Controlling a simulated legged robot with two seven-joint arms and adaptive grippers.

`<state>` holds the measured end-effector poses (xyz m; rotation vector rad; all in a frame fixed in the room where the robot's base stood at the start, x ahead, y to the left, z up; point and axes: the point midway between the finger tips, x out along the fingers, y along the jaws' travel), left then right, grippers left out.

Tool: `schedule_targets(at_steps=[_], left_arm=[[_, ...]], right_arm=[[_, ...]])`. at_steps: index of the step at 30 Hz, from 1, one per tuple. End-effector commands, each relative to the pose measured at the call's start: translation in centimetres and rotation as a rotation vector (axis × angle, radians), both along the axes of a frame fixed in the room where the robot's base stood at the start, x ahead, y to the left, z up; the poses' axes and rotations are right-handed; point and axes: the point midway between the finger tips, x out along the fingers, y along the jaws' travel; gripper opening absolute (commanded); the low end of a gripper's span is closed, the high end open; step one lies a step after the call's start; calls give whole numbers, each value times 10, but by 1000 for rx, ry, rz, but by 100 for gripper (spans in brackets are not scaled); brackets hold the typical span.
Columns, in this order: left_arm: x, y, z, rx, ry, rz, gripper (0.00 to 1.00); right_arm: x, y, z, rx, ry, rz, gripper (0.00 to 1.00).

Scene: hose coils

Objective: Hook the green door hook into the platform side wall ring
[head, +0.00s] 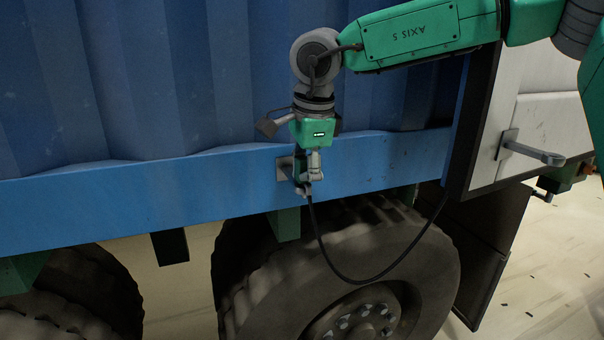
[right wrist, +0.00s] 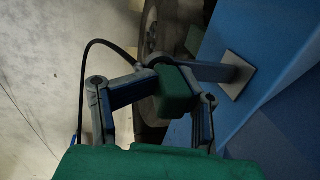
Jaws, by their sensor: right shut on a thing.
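My right gripper (head: 308,182) comes down from above in front of the blue platform side wall (head: 130,205). It is shut on the green door hook, whose green block (right wrist: 176,92) shows between the two fingers in the right wrist view. In the head view the fingers mostly hide the hook. The side wall ring's square metal plate (head: 283,170) is just left of the fingers. In the right wrist view, a grey bar (right wrist: 210,71) stands out from the plate (right wrist: 238,76) and reaches behind the green block. I cannot tell whether the hook passes through the ring.
A black cable (head: 357,282) hangs from the hook in a loop before the large tyre (head: 260,280) and rises right towards the white door (head: 545,115). A grey handle (head: 535,153) juts from that door. The blue corrugated container wall (head: 140,80) stands behind my arm.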

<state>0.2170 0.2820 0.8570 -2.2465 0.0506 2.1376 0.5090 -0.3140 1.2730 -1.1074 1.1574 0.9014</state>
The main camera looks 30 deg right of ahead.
Motion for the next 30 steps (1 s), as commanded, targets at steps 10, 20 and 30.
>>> schedule_targets(at_steps=[10, 20, 30], left_arm=[[0, 0, 0, 0, 0, 0, 40], [0, 0, 0, 0, 0, 0, 40], [0, 0, 0, 0, 0, 0, 40]], right_arm=[[0, -1, -1, -3, 4, -2, 0], [0, 0, 0, -1, 2, 0, 65], [0, 1, 0, -2, 1, 0, 55]])
